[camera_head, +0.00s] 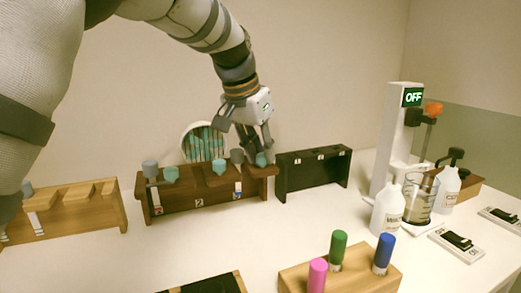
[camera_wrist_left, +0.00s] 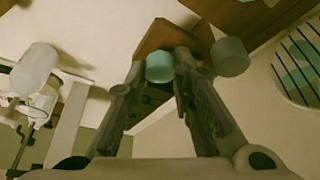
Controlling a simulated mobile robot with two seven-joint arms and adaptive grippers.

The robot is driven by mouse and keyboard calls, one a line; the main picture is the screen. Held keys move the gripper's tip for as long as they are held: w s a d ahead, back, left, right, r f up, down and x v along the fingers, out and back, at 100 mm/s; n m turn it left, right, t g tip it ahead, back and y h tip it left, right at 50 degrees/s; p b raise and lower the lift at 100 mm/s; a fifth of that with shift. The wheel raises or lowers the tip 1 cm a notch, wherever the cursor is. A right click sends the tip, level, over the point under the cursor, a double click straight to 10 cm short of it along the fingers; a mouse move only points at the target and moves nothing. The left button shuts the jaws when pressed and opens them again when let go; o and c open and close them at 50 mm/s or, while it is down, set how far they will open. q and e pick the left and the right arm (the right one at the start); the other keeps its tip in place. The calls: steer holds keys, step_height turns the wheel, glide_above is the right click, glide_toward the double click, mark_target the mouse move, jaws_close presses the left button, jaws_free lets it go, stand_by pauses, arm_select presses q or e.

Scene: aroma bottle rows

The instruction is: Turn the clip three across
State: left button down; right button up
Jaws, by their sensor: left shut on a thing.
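A dark brown wooden rack (camera_head: 217,195) carries labels 1, 2 and 3, with grey and teal caps along its top. My left gripper (camera_head: 256,152) is at the rack's right end, shut on a teal cap (camera_head: 261,159) to the right of label 3. In the left wrist view the same teal cap (camera_wrist_left: 160,67) sits between the fingertips (camera_wrist_left: 168,72). A grey cap (camera_head: 237,156) stands just left of it, near label 3; it also shows in the wrist view (camera_wrist_left: 230,57). The cap's lower part is hidden. My right gripper is not in view.
A black rack (camera_head: 312,172) stands close on the right, a light wooden rack (camera_head: 75,212) on the left. A wooden block (camera_head: 350,280) with pink, green and blue caps is in front. White bottles (camera_head: 388,210) stand right.

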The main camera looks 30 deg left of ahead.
arm_select(q)
steer(key=n+y, duration=0.1)
steer(key=n, duration=0.3)
steer(key=shift+d+y, duration=0.15)
steer(key=shift+y, duration=0.25)
steer(key=n+y, duration=0.1)
steer(key=n, duration=0.4)
steer(key=shift+w+d+g+y, duration=0.1)
steer(key=shift+g+y, duration=0.3)
steer(key=n+g, duration=0.1)
steer(key=n, duration=0.2)
steer(key=shift+w+f+y+b, duration=0.1)
steer(key=shift+y+b, duration=0.2)
steer(key=shift+y, duration=0.1)
steer(key=shift+n+g, duration=0.3)
steer(key=shift+n, duration=0.9)
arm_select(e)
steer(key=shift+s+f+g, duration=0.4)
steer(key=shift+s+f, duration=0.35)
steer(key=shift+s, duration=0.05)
arm_select(q)
steer(key=shift+b, duration=0.3)
steer(key=c, duration=1.4)
jaws_free()
steer(key=shift+y, duration=0.3)
steer(key=shift+d, duration=0.1)
steer(key=v, duration=1.2)
